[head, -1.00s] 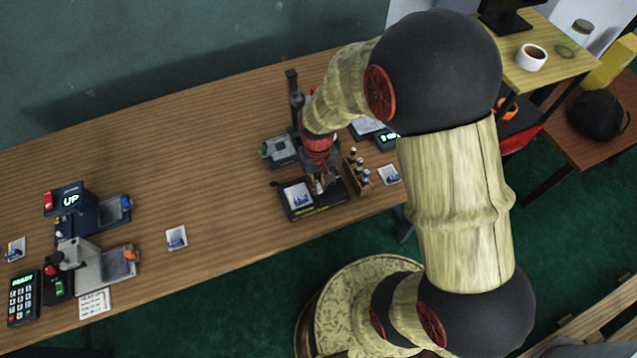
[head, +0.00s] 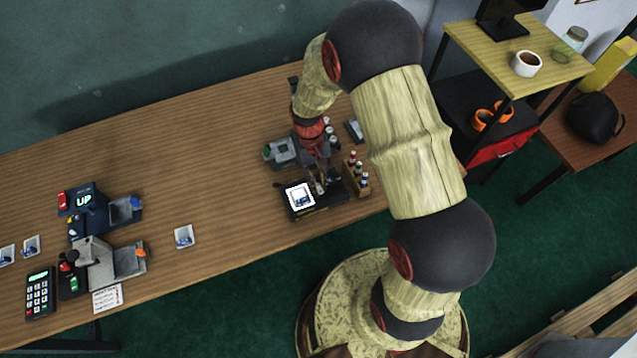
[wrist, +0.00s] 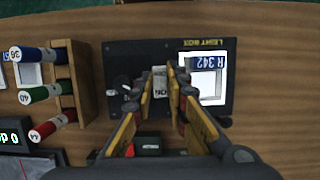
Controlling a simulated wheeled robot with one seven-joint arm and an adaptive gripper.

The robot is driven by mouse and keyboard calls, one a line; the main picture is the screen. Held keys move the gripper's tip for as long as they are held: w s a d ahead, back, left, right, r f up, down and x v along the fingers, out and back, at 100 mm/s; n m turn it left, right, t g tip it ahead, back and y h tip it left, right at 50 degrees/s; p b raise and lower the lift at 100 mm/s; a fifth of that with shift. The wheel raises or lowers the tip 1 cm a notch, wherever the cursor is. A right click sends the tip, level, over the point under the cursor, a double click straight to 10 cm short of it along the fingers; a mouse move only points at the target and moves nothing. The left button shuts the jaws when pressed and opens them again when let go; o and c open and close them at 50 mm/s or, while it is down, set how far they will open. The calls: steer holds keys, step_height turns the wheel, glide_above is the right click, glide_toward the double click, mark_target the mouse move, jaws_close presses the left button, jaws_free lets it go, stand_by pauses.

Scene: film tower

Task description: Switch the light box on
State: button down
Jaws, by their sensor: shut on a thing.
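The light box (head: 331,203) is a black, flat unit near the table's front edge. In the wrist view the light box (wrist: 130,57) shows a dark knob on its left and a bright white panel (wrist: 204,88) on its right. The panel is lit, with a small print marked "R 342" lying on it. My gripper (head: 319,186) is over the middle of the box. In the wrist view my gripper (wrist: 166,78) has its fingertips close together around a small pale switch (wrist: 159,82) with dark lettering, which the fingers partly hide.
A wooden rack (head: 356,172) of several colour-capped vials stands close beside the light box. A green-grey device (head: 282,152) sits just behind it. Blue and grey machines (head: 92,213) and a keypad (head: 39,293) are at the left. The table middle is mostly clear.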

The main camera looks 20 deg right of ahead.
steer(key=c, duration=2)
jaws_free()
steer(key=shift+c, duration=0.2)
steer(key=shift+b, duration=0.35)
